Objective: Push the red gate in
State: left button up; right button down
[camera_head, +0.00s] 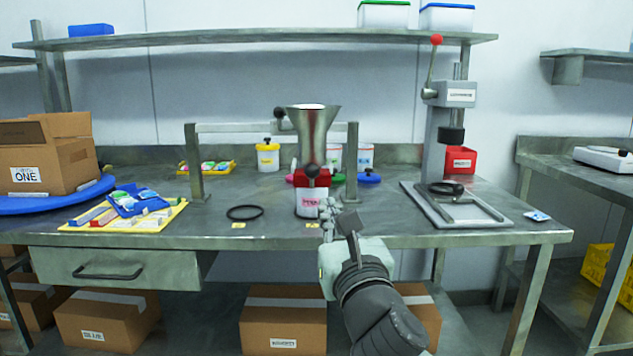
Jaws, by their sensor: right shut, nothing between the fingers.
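The red gate (313,180) sits under the metal funnel (315,130) of the dosing drum, at the middle of the bench. A dark round knob shows on the front of the gate. A white cup with a pink label (309,204) stands directly below the gate. My right gripper (327,208) is shut and empty. It is raised in front of the cup, just below and to the right of the gate; whether it touches anything I cannot tell. My left gripper is not in view.
A metal frame (354,160) spans the drum. A black ring (245,212) lies to the left. A lever press (438,130) with a tray base stands to the right. A yellow tray (172,213) and a cardboard box (48,160) are at the left. Lidded tubs stand behind.

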aim_at(314, 175)
jog(key=x, duration=1)
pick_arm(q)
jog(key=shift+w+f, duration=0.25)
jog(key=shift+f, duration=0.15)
pick_arm(e)
jog(key=shift+w, duration=0.1)
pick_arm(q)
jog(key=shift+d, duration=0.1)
